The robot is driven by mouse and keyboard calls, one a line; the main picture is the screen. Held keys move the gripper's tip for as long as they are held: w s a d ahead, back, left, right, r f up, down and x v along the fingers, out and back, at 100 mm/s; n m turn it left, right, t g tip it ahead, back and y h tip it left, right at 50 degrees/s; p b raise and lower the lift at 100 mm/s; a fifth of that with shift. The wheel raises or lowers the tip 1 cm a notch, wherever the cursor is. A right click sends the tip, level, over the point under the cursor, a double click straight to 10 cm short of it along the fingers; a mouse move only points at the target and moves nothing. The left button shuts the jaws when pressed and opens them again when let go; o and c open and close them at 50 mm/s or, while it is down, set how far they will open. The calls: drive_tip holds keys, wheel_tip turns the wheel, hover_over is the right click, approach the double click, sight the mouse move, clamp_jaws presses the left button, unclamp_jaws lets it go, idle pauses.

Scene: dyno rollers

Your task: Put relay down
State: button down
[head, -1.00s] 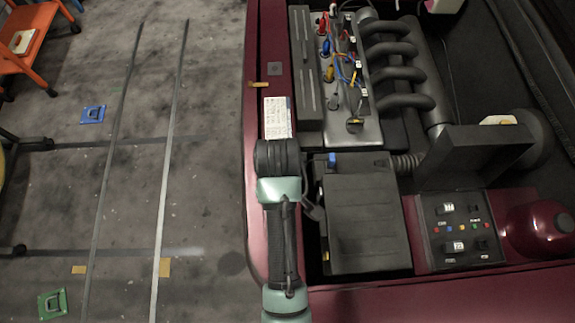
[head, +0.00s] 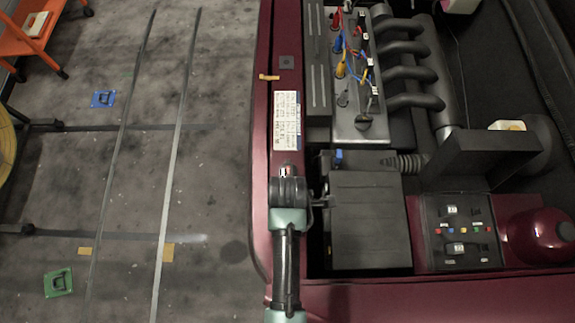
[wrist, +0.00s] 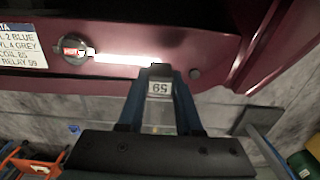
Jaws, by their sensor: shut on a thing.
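The relay (wrist: 160,88) is a small dark block with a white label reading 59, upside down in the wrist view. My gripper (wrist: 161,78) is shut on it, with a blue finger on each side. Relay and fingertips appear over the maroon fender's edge; I cannot tell whether the relay touches it. In the head view, my arm's end covers the fender beside the battery (head: 368,225), and the relay cannot be made out there. The fuse box (head: 425,240) stands to the right of the battery, its dark lid (head: 480,160) raised.
A data placard (head: 287,122) lies on the fender, also seen in the wrist view (wrist: 15,50). A round knob with a red label (wrist: 75,48) is beside it. Coils with coloured leads (head: 355,65) are further back. Open floor (head: 215,130) lies left of the car.

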drive_tip(key=shift+f, duration=2.55)
drive_tip(key=shift+f, duration=0.15)
drive_tip(key=c, duration=0.6)
unclamp_jaws()
